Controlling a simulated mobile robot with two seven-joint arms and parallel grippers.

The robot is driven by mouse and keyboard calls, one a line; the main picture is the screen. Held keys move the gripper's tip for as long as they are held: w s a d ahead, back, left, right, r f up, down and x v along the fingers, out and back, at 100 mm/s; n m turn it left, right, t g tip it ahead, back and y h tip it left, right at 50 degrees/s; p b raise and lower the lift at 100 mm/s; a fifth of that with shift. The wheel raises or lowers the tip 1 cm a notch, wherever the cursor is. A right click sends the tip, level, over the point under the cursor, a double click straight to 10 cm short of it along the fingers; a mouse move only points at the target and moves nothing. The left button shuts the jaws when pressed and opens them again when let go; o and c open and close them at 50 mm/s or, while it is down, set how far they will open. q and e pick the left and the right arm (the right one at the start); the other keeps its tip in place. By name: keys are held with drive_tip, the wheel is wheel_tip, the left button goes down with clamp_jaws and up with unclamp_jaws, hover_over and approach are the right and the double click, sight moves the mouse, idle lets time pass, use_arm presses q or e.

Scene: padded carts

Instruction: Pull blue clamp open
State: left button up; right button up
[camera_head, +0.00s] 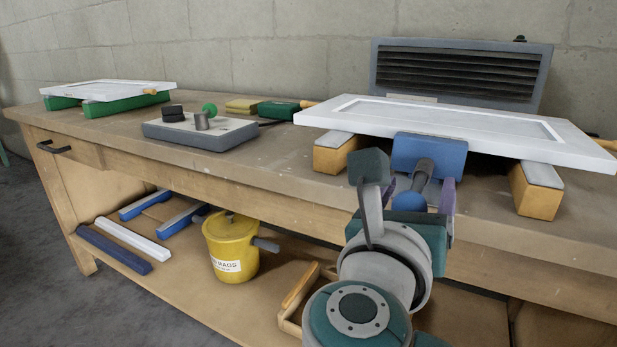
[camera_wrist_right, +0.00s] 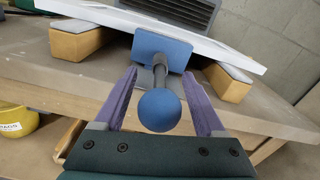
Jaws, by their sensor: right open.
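The blue clamp (camera_head: 430,153) sits at the bench's front edge, against the white panel (camera_head: 445,122). Its grey lever ends in a blue ball (camera_head: 409,201) and points out towards me. In the right wrist view the clamp's blue block (camera_wrist_right: 162,47) is ahead and the ball (camera_wrist_right: 159,110) is between the purple fingers. My right gripper (camera_head: 420,186) is open around the lever and ball, with a gap on each side in the wrist view (camera_wrist_right: 161,74). My left gripper is not in view.
The panel rests on padded wooden blocks (camera_head: 541,190). A grey vent unit (camera_head: 455,75) stands behind. A grey tray (camera_head: 200,131) and another white panel (camera_head: 108,88) are further left. A yellow pot (camera_head: 231,245) stands on the lower shelf.

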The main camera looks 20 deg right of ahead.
drive_tip(key=shift+x, duration=0.8)
clamp_jaws()
idle(0.9)
